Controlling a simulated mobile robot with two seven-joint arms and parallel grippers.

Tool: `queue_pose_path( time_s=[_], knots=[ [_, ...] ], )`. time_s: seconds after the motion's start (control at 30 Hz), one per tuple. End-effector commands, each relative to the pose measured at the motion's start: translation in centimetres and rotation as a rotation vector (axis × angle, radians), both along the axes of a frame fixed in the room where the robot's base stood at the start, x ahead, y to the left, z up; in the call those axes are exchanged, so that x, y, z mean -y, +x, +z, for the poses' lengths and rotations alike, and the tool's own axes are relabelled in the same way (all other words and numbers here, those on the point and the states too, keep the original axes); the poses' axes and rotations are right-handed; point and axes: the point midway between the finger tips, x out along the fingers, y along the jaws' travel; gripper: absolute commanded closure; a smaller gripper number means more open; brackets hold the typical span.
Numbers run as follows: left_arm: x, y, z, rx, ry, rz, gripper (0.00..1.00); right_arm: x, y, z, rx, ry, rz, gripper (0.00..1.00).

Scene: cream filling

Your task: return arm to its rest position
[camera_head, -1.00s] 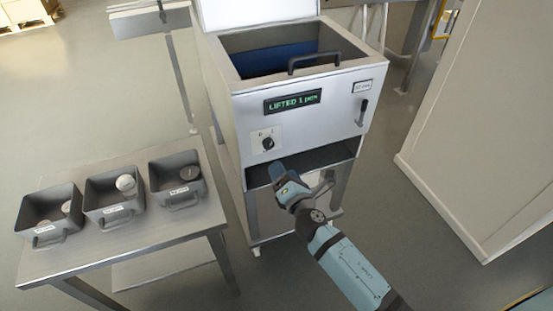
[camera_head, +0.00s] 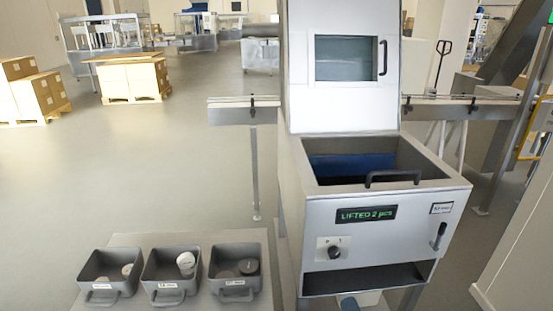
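Only a small blue-grey piece of my arm (camera_head: 348,303) shows at the bottom edge of the head view, below the machine's lower opening. Neither gripper's fingers are in view. The machine (camera_head: 315,230) stands at centre right, with an open top bin, a black handle, a dark knob (camera_head: 334,253) and a display (camera_head: 366,215) that reads "LIFTED 2 pcs".
A small metal table (camera_head: 262,243) at lower left bears a left bin (camera_head: 101,296), a middle bin (camera_head: 166,293) and a right bin (camera_head: 234,291), each with round pieces. A conveyor (camera_head: 232,111) runs behind the machine. Cardboard boxes (camera_head: 131,80) stand at the back left. Open floor lies between.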

Motion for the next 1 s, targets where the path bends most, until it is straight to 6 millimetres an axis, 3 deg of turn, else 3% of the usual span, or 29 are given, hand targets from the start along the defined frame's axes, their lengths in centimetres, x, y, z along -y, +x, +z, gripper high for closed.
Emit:
queue_pose_path(
  time_s=[0.03,0.2,0.4,0.6,0.7,1.0],
  knots=[
    [0.1,0.0,0.0,0.000,-0.002,0.001,1.00,0.2,-1.9,-1.6,-0.065,0.168,-0.022,0.39],
    [0.2,0.1,0.1,0.001,-0.008,0.005,1.00,0.4,-8.0,-6.0,-0.291,0.832,-0.155,0.39],
    [0.3,0.1,0.1,0.000,-0.010,0.007,1.00,-0.4,-13.7,-8.7,-0.480,1.388,-0.334,0.39],
    [0.2,0.1,0.1,0.000,-0.006,0.004,1.00,-1.4,-18.5,-10.1,-0.630,1.824,-0.530,0.39],
    [0.0,0.1,2.9,0.002,0.003,0.000,1.00,-1.3,-18.3,-7.2,-0.624,1.824,-0.524,0.39],
    [-0.6,-0.1,9.4,0.032,0.030,-0.012,1.00,-0.9,-18.6,-1.0,-0.609,1.796,-0.504,0.39]
  ],
)
